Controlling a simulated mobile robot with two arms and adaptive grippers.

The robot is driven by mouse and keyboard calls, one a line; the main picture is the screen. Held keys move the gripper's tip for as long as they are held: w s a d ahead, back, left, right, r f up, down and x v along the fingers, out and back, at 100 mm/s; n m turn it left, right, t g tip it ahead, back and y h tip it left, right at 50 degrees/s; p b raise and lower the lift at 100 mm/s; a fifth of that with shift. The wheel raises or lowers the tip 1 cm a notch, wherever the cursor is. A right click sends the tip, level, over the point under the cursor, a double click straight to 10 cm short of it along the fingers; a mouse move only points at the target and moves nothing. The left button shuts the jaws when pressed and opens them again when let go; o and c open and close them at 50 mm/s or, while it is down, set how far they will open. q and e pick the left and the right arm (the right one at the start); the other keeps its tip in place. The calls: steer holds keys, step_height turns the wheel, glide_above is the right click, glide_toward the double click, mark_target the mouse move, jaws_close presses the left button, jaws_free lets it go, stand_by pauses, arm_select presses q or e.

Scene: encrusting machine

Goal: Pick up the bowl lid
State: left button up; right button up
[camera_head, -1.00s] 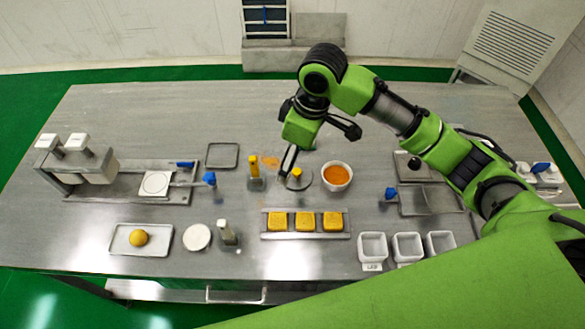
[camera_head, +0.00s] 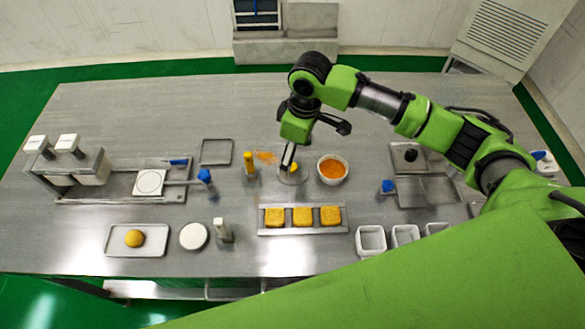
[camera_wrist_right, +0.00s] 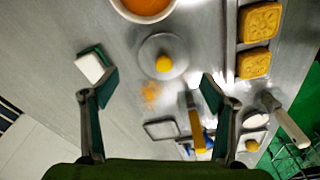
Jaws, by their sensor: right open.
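The bowl lid (camera_head: 286,177) is a clear round disc with a yellow knob, lying on the metal table beside a white bowl of orange filling (camera_head: 332,170). In the right wrist view the lid (camera_wrist_right: 150,50) lies just beyond the space between the fingertips, with the bowl (camera_wrist_right: 145,8) cut off at the top edge. My right gripper (camera_head: 316,143) is open and empty above the lid, with one finger partly covering it in the head view. Its two spread fingers also show in the wrist view (camera_wrist_right: 155,84). My left gripper is not in view.
A yellow-handled tool (camera_head: 250,165) stands close to the lid's left, near spilled orange crumbs (camera_head: 265,156). A rack with yellow moulded cakes (camera_head: 303,217) lies in front. A square metal frame (camera_head: 216,152) lies to the left.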

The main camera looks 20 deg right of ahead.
mark_target(293, 166)
steer(key=f, duration=0.2)
steer(key=f+p, duration=0.1)
steer(key=shift+s+a+f, duration=0.1)
steer(key=shift+s+f, duration=0.25)
steer(key=shift+w+f, duration=0.1)
steer(key=shift+f, duration=0.3)
steer(key=shift+c, duration=0.4)
steer(key=c, duration=1)
steer(key=shift+r, duration=0.1)
